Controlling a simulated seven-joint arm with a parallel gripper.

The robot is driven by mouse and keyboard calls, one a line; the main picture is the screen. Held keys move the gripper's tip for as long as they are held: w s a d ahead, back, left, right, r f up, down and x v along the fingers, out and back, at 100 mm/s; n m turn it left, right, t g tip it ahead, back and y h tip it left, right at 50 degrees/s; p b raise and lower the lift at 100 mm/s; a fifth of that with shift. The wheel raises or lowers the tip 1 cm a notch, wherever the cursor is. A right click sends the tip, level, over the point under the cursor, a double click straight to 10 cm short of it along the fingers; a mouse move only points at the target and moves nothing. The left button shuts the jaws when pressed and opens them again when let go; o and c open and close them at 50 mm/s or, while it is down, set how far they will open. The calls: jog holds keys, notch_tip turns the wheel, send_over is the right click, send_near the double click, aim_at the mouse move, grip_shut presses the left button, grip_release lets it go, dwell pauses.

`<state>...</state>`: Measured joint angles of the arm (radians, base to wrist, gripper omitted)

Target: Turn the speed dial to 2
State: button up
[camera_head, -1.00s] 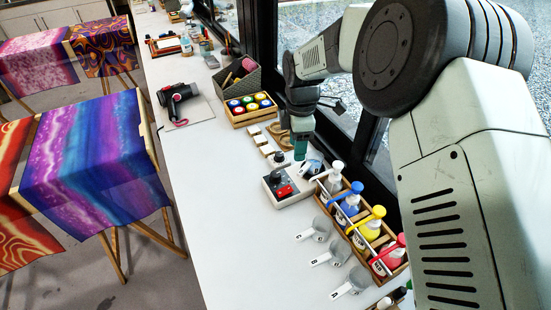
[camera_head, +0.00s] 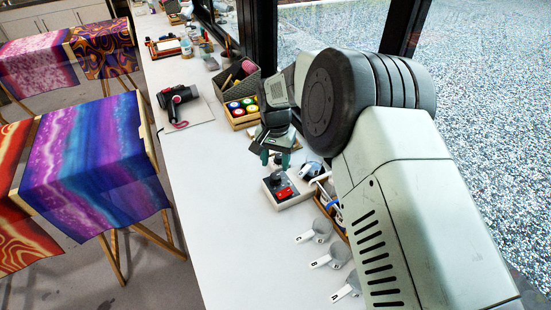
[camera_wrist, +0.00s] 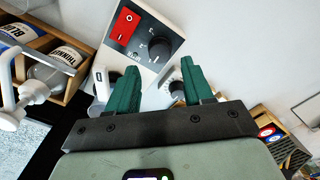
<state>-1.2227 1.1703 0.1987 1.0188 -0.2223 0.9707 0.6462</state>
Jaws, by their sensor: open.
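The speed dial is a black knob (camera_wrist: 160,47) on a white control box (camera_wrist: 146,34) with a red switch (camera_wrist: 124,24); the numbers are too small to read surely. In the head view the control box (camera_head: 291,192) sits on the white table, its black knob (camera_head: 276,176) just below my gripper (camera_head: 275,158). The knob lies beyond the fingertips, not touched in that view. A second dial (camera_wrist: 173,85) with a white scale shows partly behind the right finger.
A wooden rack of bottles (camera_wrist: 55,62) stands close beside the box, mostly behind my arm in the head view. The table's left side (camera_head: 225,240) is clear.

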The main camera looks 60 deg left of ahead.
aim_at(275, 176)
jog(key=shift+f, duration=2.4)
jog(key=n, duration=1.3)
jog(key=shift+n, duration=0.3)
